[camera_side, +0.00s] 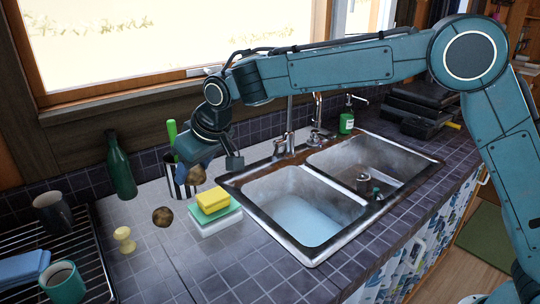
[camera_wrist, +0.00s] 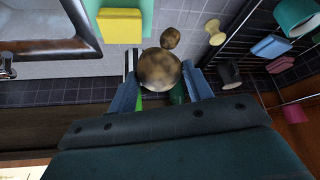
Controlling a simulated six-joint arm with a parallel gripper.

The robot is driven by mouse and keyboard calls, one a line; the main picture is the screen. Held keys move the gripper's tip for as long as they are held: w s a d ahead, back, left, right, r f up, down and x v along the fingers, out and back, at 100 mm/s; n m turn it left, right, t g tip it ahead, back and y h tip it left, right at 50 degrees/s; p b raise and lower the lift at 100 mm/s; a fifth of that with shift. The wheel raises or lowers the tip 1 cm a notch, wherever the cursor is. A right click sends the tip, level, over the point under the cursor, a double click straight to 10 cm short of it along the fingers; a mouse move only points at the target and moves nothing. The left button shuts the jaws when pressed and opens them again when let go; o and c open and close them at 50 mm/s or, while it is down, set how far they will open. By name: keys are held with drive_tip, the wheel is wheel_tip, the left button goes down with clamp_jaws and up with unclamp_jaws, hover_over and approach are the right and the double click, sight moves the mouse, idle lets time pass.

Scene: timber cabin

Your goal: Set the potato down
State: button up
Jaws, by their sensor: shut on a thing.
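My gripper (camera_side: 196,167) is shut on a brown, mottled potato (camera_side: 197,175) and holds it above the counter, left of the sink. In the wrist view the potato (camera_wrist: 160,70) sits between the two blue fingers of my gripper (camera_wrist: 161,78). A second, similar brown potato (camera_side: 162,216) is on the tiled counter to the lower left, apart from the held one. It also shows just beyond the held potato in the wrist view (camera_wrist: 170,38).
A yellow sponge (camera_side: 213,199) on a green one (camera_side: 216,217) is close by. A striped holder (camera_side: 177,184) stands behind the gripper. A bottle (camera_side: 120,165), a pale yellow peg-shaped object (camera_side: 125,240), a dish rack (camera_side: 99,262) and the sink (camera_side: 270,225) surround the counter space.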

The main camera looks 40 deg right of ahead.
drive_tip(key=s+d+f+m, duration=0.1)
drive_tip(key=d+f, duration=0.3)
drive_tip(key=d, duration=0.3)
drive_tip(key=s+d+f+m, duration=0.1)
drive_tip(key=d+f, duration=0.3)
drive_tip(key=d, duration=0.3)
drive_tip(key=s+d+f+n+g+y, duration=0.1)
drive_tip(key=s+d+f+n+g, duration=0.2)
drive_tip(key=n, duration=0.9)
drive_tip(key=s+d+f+n+g+y, duration=0.1)
drive_tip(key=s+d+f+n+g, duration=0.3)
drive_tip(key=f+n, duration=0.5)
drive_tip(key=shift+s+d+f+n+g+y, duration=0.3)
drive_tip(key=shift+d+n+g, duration=0.9)
drive_tip(key=shift+d+n, duration=0.5)
drive_tip(key=shift+d, duration=0.15)
